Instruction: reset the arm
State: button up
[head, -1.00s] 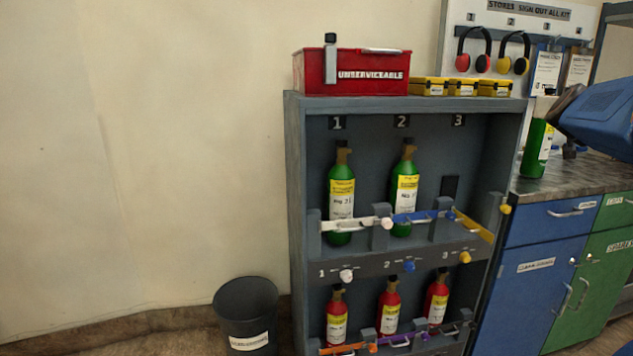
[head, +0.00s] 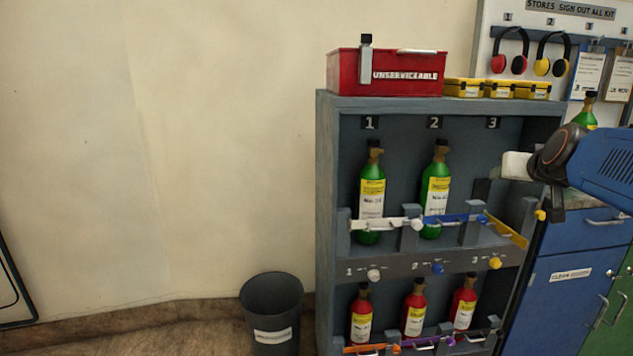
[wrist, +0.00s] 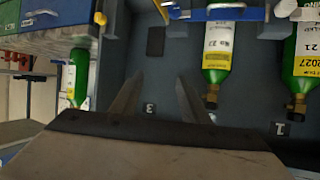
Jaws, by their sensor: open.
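My gripper (wrist: 160,78) shows in the wrist view with its two dark fingers apart and nothing between them. The wrist view is upside down, and the fingers point into the rack around the number 3 mark. My blue arm (head: 600,165) comes in from the right in the head view, its pale end in front of the rack's right side. The fingers cannot be made out there. The grey rack (head: 327,220) holds two green cylinders (head: 371,195) (head: 436,190) upright in upper bays 1 and 2. Upper bay 3 has no cylinder.
Several red cylinders (head: 361,318) stand in the lower row. A red UNSERVICEABLE box (head: 400,75) and yellow cases (head: 497,89) sit on top. Another green cylinder (head: 586,115) stands at right, partly hidden by my arm. A black bin (head: 272,300) stands left of the rack.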

jog(key=s+a+f+n+g+y, duration=0.2)
jog(key=s+a+f+g+y, duration=0.15)
jog(key=s+a+f, duration=0.85)
jog(key=s+a+f+n+g, duration=0.1)
jog(key=s+a+f+g, duration=0.3)
jog(key=s+f, duration=0.9)
jog(key=shift+s+a+n, duration=0.3)
jog(key=shift+s+a, duration=0.3)
jog(key=shift+a, duration=0.1)
